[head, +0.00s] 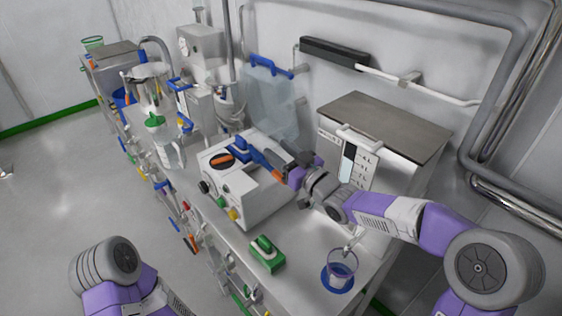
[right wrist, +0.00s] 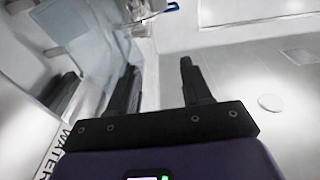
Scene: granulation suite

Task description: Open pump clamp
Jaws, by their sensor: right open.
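The pump (head: 240,195) is a white box on the bench, with knobs on its front and an orange part on top. The blue pump clamp (head: 238,146) sits at its upper back, and a blue and orange piece reaches from it toward my right gripper. My right gripper (head: 278,160) is just right of the clamp, above the pump. In the right wrist view its two dark fingers (right wrist: 158,78) are apart with nothing between them. Whether a finger touches the clamp cannot be told. My left arm shows at the lower left, its gripper out of frame.
A green block (head: 267,254) and a clear cup (head: 342,266) on a blue base stand at the bench front. A grey-topped cabinet (head: 392,126) stands at the right. A bottle with a green cap (head: 168,150) is left of the pump. A clear bag (head: 270,100) hangs behind.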

